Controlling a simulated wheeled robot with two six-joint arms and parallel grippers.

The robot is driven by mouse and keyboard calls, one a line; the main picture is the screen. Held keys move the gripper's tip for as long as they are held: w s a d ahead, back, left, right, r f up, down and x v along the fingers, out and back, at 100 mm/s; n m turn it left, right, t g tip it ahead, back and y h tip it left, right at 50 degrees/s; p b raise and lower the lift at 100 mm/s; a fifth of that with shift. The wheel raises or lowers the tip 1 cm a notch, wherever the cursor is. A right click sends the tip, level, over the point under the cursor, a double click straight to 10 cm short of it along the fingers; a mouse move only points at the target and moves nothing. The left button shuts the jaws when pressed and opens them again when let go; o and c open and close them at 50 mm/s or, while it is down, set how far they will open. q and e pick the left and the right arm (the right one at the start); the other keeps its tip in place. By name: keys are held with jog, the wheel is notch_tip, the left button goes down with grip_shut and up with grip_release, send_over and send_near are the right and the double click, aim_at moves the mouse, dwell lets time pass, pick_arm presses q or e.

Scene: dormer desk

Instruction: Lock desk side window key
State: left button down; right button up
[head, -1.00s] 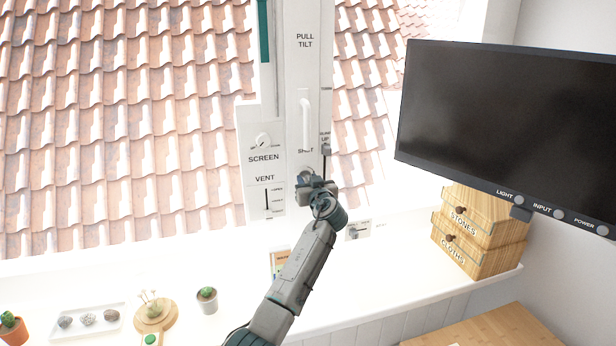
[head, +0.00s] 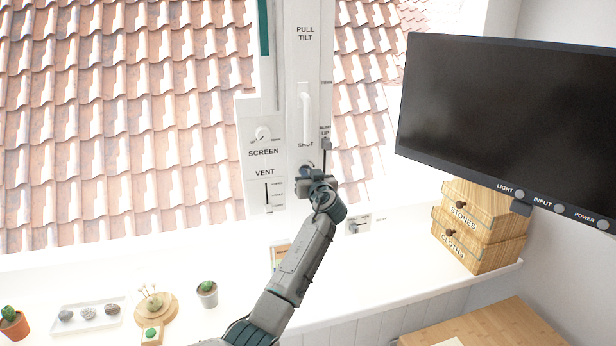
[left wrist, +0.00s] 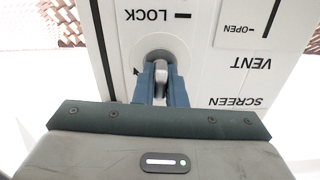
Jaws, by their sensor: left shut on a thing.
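The window key (left wrist: 160,82) is a small grey grip in a round grey lock plate (left wrist: 146,56) on the white window frame post. My left gripper (left wrist: 160,88) is shut on the key, one blue-grey finger on each side. The wrist view is upside down; the word LOCK and a short black bar (left wrist: 183,16) show beyond the plate, and a small black arrow (left wrist: 136,72) shows on it. In the head view my left gripper (head: 316,180) is at the post below the white PULL TILT handle (head: 304,112) and hides most of the lock. My right gripper is not in view.
The SCREEN knob (head: 262,134) and VENT slider (head: 267,193) are left of the lock. A blind slider (head: 326,144) is close on the right. The monitor (head: 500,125) and wooden drawer boxes (head: 478,230) stand farther right. Plants and a stone tray (head: 90,328) sit on the sill.

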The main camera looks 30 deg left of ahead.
pick_arm(q)
jog(key=shift+f+m+b, duration=0.1)
jog(key=shift+m+b, duration=0.5)
jog(key=shift+m, duration=1.4)
jog(key=m, duration=0.3)
jog(key=shift+w+m+b, duration=0.1)
jog(key=shift+m+b, duration=0.25)
jog(key=shift+m, duration=0.05)
jog(key=m+p, duration=0.1)
jog(key=m, duration=0.3)
jog(key=shift+d, duration=0.1)
jog(key=shift+f+m+p, duration=0.1)
jog(key=shift+m+p, duration=0.9)
jog(key=shift+m, duration=1.7)
jog(key=c, duration=1.5)
grip_release()
